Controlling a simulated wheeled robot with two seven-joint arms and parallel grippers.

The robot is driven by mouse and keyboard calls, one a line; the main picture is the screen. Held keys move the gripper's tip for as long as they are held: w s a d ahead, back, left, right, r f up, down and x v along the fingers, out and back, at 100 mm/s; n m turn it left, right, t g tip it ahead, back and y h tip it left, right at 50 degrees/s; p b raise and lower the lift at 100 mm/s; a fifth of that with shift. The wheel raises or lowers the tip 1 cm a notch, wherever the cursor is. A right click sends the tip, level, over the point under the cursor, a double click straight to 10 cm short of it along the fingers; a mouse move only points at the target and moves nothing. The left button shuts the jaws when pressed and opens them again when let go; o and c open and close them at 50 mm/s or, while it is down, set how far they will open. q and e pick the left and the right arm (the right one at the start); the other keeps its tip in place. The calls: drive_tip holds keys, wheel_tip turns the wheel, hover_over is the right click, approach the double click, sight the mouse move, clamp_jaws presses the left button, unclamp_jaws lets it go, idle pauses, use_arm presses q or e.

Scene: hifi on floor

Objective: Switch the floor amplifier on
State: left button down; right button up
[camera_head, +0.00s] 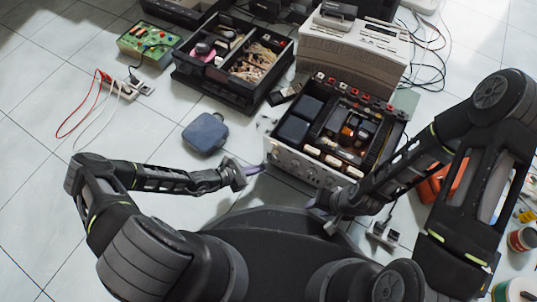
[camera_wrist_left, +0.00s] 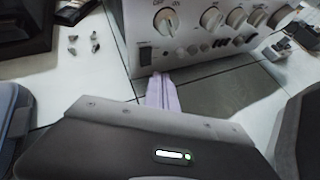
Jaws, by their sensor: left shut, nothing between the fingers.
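The floor amplifier (camera_head: 300,168) stands on the tiles at the centre of the head view, its top open and its silver front panel facing me. In the left wrist view, the panel (camera_wrist_left: 192,48) shows a row of large knobs, smaller buttons and a dark rocker-like switch (camera_wrist_left: 146,55) at its lower left. My left gripper (camera_head: 258,170) is shut and empty, close to the panel's left end; its pale fingers (camera_wrist_left: 162,88) point just below and right of the switch. Contact cannot be told. My right gripper (camera_head: 316,206) is in front of the panel's right part; its jaw state is unclear.
An open black case (camera_head: 240,62) and a beige device (camera_head: 352,52) stand behind the amplifier. A blue-grey box (camera_head: 206,133) lies left of it. A power strip with red and white leads (camera_head: 120,88) is farther left. Another socket (camera_head: 383,233) sits near my right arm. Left floor is mostly clear.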

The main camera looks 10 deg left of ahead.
use_arm(q)
drive_tip(key=shift+s+a+f+p, duration=0.1)
drive_tip(key=shift+s+a+p, duration=0.15)
drive_tip(key=shift+s, duration=0.5)
drive_tip(key=shift+s+a+f+p, duration=0.15)
drive_tip(key=shift+s+a, duration=0.15)
drive_tip(key=shift+s, duration=0.45)
use_arm(e)
drive_tip(key=shift+r, duration=0.6)
use_arm(q)
drive_tip(key=shift+r, duration=0.1)
